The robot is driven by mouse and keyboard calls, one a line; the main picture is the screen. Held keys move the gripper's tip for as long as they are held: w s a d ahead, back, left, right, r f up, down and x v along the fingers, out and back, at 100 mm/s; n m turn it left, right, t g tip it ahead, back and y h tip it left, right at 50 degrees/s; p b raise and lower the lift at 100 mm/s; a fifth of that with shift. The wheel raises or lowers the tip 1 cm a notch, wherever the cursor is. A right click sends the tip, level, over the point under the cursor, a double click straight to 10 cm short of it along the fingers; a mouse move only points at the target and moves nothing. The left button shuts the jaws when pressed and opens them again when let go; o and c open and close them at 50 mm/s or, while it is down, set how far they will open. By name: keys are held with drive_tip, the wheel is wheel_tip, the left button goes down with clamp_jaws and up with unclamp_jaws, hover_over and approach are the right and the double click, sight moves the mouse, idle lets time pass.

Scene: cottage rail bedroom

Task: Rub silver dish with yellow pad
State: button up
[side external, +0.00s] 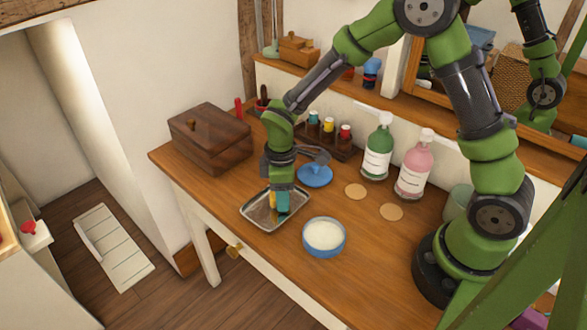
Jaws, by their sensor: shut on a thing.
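The silver dish (249,218), a shallow rectangular tray with a pale metal rim and a brownish inside, lies on the wooden table near its front edge. My gripper (281,193) points down over the right part of the dish. It is shut on the yellow pad (274,200), of which only a narrow yellow strip shows, beside a teal piece at the fingertips. The lower end of what it holds is down inside the dish and seems to meet its floor. The contact itself is too small to tell.
A blue bowl with white contents (324,238) stands close right of the dish. A blue lid (315,175) lies behind my gripper. A wooden box (211,139) stands behind left. Green (379,148) and pink (413,168) bottles and a bottle rack (327,138) stand behind.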

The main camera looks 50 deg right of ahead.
sight(274, 210)
drive_tip(key=shift+r, duration=4)
drive_tip(key=shift+d, duration=0.1)
drive_tip(key=shift+w+d, duration=0.1)
drive_tip(key=shift+d, duration=0.15)
drive_tip(key=shift+f, duration=3.8)
drive_tip(key=shift+a+f, duration=0.15)
drive_tip(key=shift+a, duration=0.2)
drive_tip(key=shift+a+f, duration=0.1)
drive_tip(key=shift+a, duration=1.4)
drive_tip(key=shift+d, duration=1.9)
drive_tip(key=shift+a+r, duration=0.1)
drive_tip(key=shift+r, duration=3.95)
